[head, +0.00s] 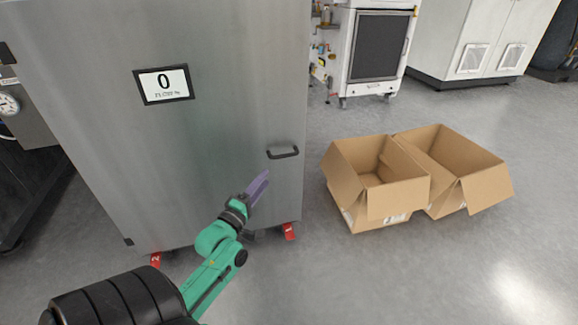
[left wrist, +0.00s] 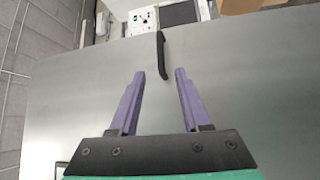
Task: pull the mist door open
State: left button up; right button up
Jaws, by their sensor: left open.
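The mist door is the large grey metal front (head: 215,140) of a cabinet, and it looks shut. Its black bar handle (head: 283,153) is near the door's right edge. My left gripper (head: 261,182) is just below and left of the handle, apart from it. In the left wrist view the two purple fingers (left wrist: 158,75) are spread open with nothing between them. The black handle (left wrist: 162,54) lies ahead of the fingertips, roughly in line with the gap. My right gripper is in neither view.
A small display (head: 163,84) reading 0 is on the door. Two open cardboard boxes (head: 375,195) (head: 455,170) stand on the floor to the right. A white machine (head: 375,50) is behind. Red-tagged feet (head: 289,231) show under the cabinet.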

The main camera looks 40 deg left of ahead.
aim_at(284, 156)
pick_arm(q)
jog(key=b+x, duration=0.3)
jog(key=x, duration=0.9)
jog(key=shift+w+f, duration=0.1)
jog(key=shift+w, duration=0.2)
grip_shut()
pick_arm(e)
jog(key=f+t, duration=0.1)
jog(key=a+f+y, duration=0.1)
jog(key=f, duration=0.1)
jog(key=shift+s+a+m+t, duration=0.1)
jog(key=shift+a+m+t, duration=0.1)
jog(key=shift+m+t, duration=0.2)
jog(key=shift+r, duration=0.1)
